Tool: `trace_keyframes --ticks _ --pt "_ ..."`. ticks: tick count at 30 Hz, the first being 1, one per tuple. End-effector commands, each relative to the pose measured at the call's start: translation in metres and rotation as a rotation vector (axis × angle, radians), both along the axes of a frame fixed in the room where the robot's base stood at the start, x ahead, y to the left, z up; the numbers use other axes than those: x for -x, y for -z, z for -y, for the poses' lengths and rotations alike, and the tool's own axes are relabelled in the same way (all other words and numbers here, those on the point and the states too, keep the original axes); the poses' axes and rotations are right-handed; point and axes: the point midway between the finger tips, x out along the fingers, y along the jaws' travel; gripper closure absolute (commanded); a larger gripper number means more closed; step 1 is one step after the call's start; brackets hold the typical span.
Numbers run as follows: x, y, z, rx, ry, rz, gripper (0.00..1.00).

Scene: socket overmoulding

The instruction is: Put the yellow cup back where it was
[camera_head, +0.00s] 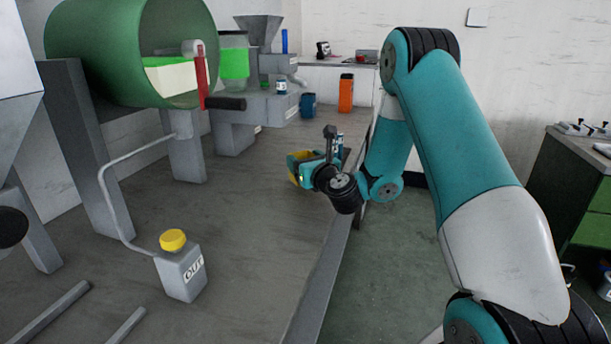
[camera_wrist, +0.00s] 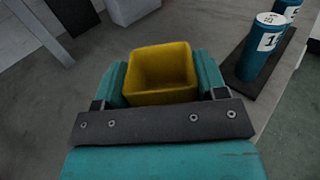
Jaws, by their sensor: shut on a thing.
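The yellow cup (camera_wrist: 160,92) is square and its open mouth faces the wrist camera; it looks empty. My gripper (camera_wrist: 162,72) is shut on it, with one teal finger against each side. In the head view, the cup (camera_head: 296,178) is partly hidden by my gripper (camera_head: 302,168), which is over the far right part of the grey bench. I cannot tell the gap between the held cup and the bench.
Blue numbered cylinders (camera_wrist: 262,48) stand on a dark base (camera_wrist: 240,82) to the right of my gripper. An orange container (camera_head: 346,92) and a blue jar (camera_head: 307,105) are farther back. A grey OUT box (camera_head: 181,277) with a yellow knob stands front left. The mid-bench is clear.

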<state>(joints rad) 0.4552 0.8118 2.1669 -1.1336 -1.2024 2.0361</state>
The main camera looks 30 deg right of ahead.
Motion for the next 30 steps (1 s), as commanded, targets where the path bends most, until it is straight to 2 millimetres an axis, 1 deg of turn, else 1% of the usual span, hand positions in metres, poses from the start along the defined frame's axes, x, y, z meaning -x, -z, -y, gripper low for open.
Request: trace_keyframes --ticks 1,2,9,14,15,18,25,29,30 --pt "0.0 0.0148 0.0003 0.0 0.001 -0.001 0.62" --pt "0.0 0.0168 0.0003 0.0 0.001 -0.001 0.62" --pt "0.0 0.0139 0.0002 0.0 0.0 0.001 0.62" --pt "0.0 0.0188 0.0003 0.0 0.0 0.0 0.62" --pt "0.0 0.018 0.0002 0.001 0.0 0.0 0.3" --pt "0.0 0.0175 0.0002 0.001 0.0 0.0 0.09" --pt "0.0 0.0173 0.0002 0.001 0.0 0.0 0.09" --pt "0.0003 0.012 -0.0001 0.0 0.0 0.0 0.09" --pt "0.0021 0.0161 -0.002 0.0 -0.001 0.0 0.09"
